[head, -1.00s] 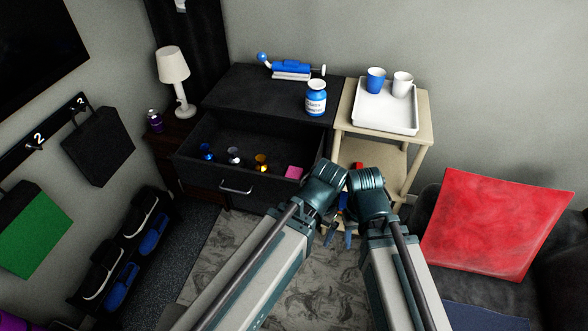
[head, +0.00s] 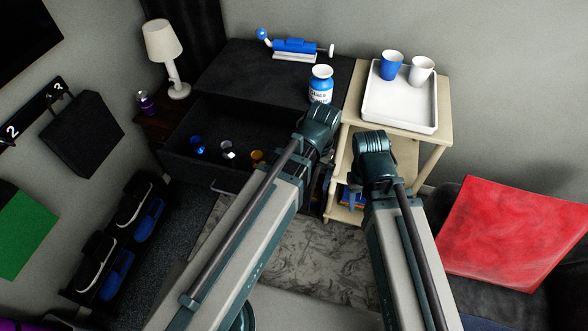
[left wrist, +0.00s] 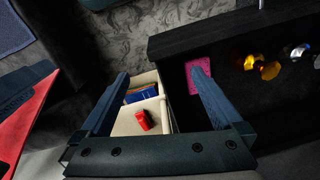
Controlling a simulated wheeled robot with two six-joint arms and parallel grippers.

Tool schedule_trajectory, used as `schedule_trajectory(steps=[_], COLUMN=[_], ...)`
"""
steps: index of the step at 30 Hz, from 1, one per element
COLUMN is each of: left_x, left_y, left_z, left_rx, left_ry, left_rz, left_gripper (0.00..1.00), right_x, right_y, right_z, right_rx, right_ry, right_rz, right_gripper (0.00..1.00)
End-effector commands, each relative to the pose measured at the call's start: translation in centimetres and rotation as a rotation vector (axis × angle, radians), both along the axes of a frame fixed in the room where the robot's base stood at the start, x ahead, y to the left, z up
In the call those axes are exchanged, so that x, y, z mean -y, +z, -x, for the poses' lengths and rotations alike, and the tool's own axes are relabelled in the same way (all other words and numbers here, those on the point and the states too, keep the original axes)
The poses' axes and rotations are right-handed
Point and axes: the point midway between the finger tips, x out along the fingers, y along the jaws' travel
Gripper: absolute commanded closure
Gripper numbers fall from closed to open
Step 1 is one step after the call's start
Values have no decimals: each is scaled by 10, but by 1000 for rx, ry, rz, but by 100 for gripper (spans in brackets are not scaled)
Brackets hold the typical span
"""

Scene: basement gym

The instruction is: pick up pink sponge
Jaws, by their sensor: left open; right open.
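The pink sponge (left wrist: 189,82) lies in the open dark drawer (left wrist: 225,98), near its side wall, in the left wrist view. One finger of my left gripper (left wrist: 160,75) partly covers it from above. The jaws are wide apart with nothing between them; I cannot tell how far they are above the sponge. In the head view my left arm hides the sponge, and the left gripper (head: 318,140) is over the drawer's right end. My right gripper (head: 374,165) is open in front of the beige side table; its fingers are mostly hidden.
Blue, silver and gold items (head: 228,150) lie in the drawer. A blue-and-white jar (head: 320,86) stands on the cabinet top. A white tray (head: 402,118) with two cups sits on the side table (head: 443,112).

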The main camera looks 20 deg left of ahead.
Motion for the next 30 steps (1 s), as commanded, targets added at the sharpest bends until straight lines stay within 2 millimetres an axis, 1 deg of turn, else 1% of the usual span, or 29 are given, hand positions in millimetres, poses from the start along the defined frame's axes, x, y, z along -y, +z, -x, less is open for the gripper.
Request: schedule_trajectory(steps=[1,5,9,17,21,26,30], left_x=[-5,-19,-38,-71,-80,-81,-80], left_y=[-2,-4,-7,-11,-12,-14,-23], left_z=[-11,-31,-53,-86,-94,-93,-93], left_rx=[2,6,14,26,30,30,30], left_ry=[16,50,90,155,170,171,171], left_rz=[5,20,35,60,66,67,67], left_gripper=[0,0,0,0,0,0,0], right_x=[0,0,0,0,0,0,0], right_y=[-2,-4,-7,-11,-11,-13,-22], right_z=[0,0,0,0,0,0,0], right_rx=[0,0,0,0,0,0,0], right_ry=[0,0,0,0,0,0,0], right_rz=[0,0,0,0,0,0,0], right_gripper=[50,50,50,50,50,50,50])
